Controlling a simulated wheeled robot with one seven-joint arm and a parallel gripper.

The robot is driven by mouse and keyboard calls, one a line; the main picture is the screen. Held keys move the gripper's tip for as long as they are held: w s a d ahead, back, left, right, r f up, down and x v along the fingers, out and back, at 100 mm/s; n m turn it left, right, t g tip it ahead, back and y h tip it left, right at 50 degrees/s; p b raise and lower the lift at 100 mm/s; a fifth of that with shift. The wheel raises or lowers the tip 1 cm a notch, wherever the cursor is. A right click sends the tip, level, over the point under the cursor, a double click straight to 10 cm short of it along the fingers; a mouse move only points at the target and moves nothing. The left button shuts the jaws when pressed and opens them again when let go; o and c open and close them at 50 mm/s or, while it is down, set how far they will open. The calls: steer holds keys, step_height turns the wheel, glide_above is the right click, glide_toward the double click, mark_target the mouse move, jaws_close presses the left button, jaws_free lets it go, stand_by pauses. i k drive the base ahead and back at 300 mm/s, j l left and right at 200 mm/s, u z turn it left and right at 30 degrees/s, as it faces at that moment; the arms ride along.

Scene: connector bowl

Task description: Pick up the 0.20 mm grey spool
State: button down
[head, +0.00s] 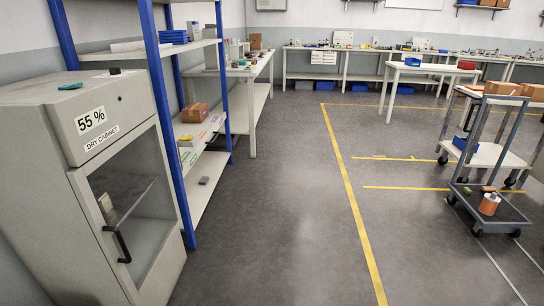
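I cannot make out a spool that is clearly the 0.20 mm grey one. An orange-copper cylinder with a pale top (489,204), which may be a spool, stands on the lower deck of the trolley at the right. A small grey item (204,180) lies on the lowest shelf of the blue-post rack, too small to identify. My gripper is not in view.
A grey dry cabinet (105,180) marked 55 % stands at the near left, beside the blue-post rack (160,90). The trolley (488,155) is at the right. White workbenches (430,68) line the back. The grey floor (280,200) in the middle is clear, with yellow lines.

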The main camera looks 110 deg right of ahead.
mark_target(490, 202)
steer(key=k+l+z, duration=0.1)
steer(key=z, duration=2.15)
steer(key=l+z, duration=0.35)
steer(key=z, duration=0.15)
steer(key=l+z, duration=0.45)
steer(key=i+l+z, duration=0.15)
steer(key=l+z, duration=0.15)
steer(key=z, duration=0.2)
steer(key=i+l+z, duration=0.15)
steer(key=l+z, duration=0.15)
steer(key=z, duration=0.2)
steer(key=i+l+z, duration=0.3)
steer(key=i+l, duration=0.2)
steer(key=i+l+z, duration=0.25)
steer(key=i, duration=0.25)
steer(key=i+l, duration=0.4)
steer(key=i, duration=0.25)
steer(key=i+j, duration=0.25)
steer(key=i, duration=0.2)
steer(key=i+j, duration=0.25)
steer(key=i, duration=0.15)
steer(key=i+j+u, duration=0.1)
steer(key=i+j, duration=0.15)
steer(key=i, duration=0.2)
steer(key=i+j, duration=0.25)
steer(key=i, duration=0.2)
steer(key=i+j, duration=0.2)
steer(key=i, duration=0.2)
